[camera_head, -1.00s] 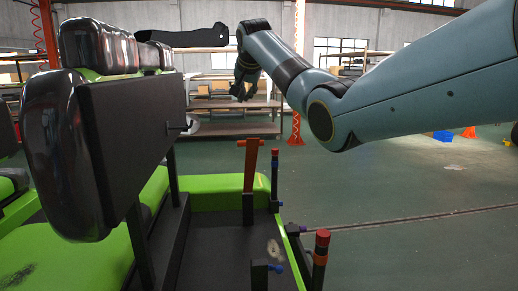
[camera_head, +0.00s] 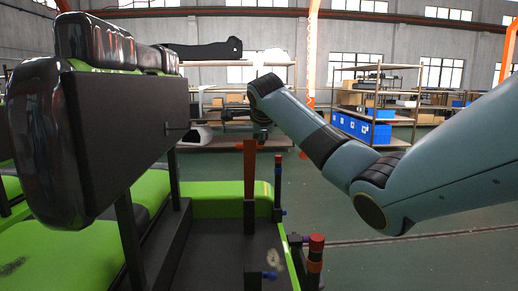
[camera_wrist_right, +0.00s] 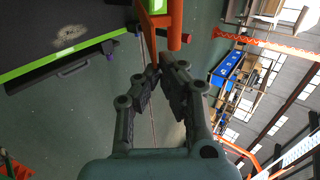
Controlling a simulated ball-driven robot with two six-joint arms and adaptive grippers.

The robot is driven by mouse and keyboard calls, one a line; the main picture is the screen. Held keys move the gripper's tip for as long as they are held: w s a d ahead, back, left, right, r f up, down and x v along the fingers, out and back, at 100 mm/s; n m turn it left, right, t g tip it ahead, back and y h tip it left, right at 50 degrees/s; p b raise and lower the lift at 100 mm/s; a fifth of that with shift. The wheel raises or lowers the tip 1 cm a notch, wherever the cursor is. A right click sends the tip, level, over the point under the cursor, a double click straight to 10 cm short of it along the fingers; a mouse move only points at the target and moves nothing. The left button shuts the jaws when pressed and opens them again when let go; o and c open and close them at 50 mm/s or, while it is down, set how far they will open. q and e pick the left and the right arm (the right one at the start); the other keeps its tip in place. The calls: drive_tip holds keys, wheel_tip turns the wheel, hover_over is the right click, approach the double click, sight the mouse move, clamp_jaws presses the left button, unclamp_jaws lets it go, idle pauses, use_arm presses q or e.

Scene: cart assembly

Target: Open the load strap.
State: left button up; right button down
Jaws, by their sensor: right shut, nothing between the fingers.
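An orange upright bar (camera_head: 250,168) on a black post stands at the far end of the green and black cart (camera_head: 230,203). It may be the load strap, but I cannot tell for sure. In the right wrist view an orange bar (camera_wrist_right: 175,22) shows just beyond the fingers. My right gripper (camera_wrist_right: 159,72) is shut and empty, its fingertips together close to that bar; I cannot tell if they touch. In the head view the right gripper (camera_head: 238,116) is small and dark above the orange bar, partly hidden by its wrist. My left gripper is not in view.
Black padded seat backs (camera_head: 45,145) fill the left. A short post with a red cap (camera_head: 316,243) stands at the cart's right edge, near posts with blue knobs. Shelves with blue bins (camera_head: 365,128) stand at the back. The green floor to the right is clear.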

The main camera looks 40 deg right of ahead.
sight(260, 147)
drive_tip(key=shift+x, duration=3.7)
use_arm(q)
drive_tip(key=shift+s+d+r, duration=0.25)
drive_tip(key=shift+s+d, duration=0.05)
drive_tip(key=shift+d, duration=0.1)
use_arm(e)
drive_tip(key=shift+d+r, duration=0.1)
use_arm(q)
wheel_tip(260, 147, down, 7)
drive_tip(key=b, duration=0.6)
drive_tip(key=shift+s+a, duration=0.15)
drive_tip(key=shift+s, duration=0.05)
use_arm(e)
drive_tip(key=w+d+r, duration=0.3)
drive_tip(key=w+d, duration=0.1)
drive_tip(key=shift+w+r, duration=0.4)
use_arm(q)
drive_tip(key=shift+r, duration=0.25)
use_arm(e)
drive_tip(key=shift+d+r, duration=0.1)
